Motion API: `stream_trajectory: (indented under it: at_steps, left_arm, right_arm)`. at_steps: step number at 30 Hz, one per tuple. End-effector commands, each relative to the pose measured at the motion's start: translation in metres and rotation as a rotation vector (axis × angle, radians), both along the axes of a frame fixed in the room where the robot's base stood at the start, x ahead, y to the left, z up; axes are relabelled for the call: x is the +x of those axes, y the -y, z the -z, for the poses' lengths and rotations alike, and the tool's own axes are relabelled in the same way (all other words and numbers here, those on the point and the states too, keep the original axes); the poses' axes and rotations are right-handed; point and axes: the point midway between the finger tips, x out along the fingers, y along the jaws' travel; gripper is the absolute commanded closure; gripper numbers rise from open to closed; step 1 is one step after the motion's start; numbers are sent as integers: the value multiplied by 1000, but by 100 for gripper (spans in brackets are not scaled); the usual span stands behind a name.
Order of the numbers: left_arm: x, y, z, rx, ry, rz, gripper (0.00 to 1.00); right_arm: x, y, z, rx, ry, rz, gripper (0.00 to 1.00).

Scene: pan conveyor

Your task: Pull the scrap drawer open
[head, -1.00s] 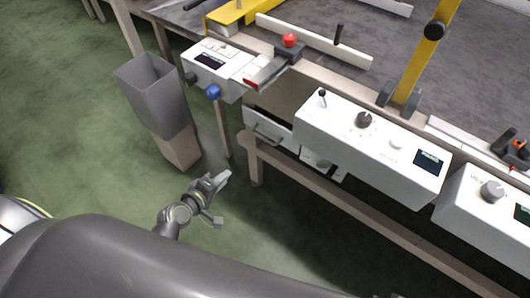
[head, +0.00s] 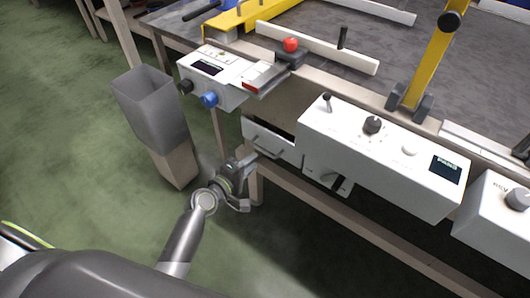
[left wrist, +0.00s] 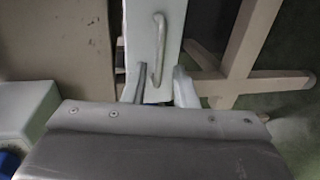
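The scrap drawer (head: 285,150) is a white front with a grey bar handle (head: 266,138), under the bench edge left of the large white control box. A dark gap shows above its front. My left gripper (head: 248,182) is open and empty, just in front of and below the drawer. In the left wrist view, the handle (left wrist: 160,38) runs upright on the white drawer front (left wrist: 137,25), lined up between the two spread fingers (left wrist: 158,78). I cannot tell whether they touch it. My right gripper is in neither view.
A grey bin (head: 150,105) stands left of the gripper. A white control box (head: 380,155) is right of the drawer; a smaller box (head: 212,75) with a blue knob is above left. A bench leg (head: 254,185) is close beside the gripper. Open green floor lies at left.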

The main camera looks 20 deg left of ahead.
Motion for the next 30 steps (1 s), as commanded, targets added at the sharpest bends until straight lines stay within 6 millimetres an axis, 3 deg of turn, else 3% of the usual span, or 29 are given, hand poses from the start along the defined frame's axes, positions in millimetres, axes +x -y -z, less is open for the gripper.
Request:
stream_trajectory:
  at_steps: [6, 12, 24, 30]
  left_arm:
    - [40, 15, 10, -1, 2, 1, 74]
    - [62, 22, 15, 0, 0, 0, 74]
    - [69, 25, 16, 0, 0, -1, 74]
    - [69, 25, 16, 0, 0, -1, 98]
  right_arm:
    - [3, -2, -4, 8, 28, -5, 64]
    - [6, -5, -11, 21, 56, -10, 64]
    - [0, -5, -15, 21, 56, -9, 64]
    - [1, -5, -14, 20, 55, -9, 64]
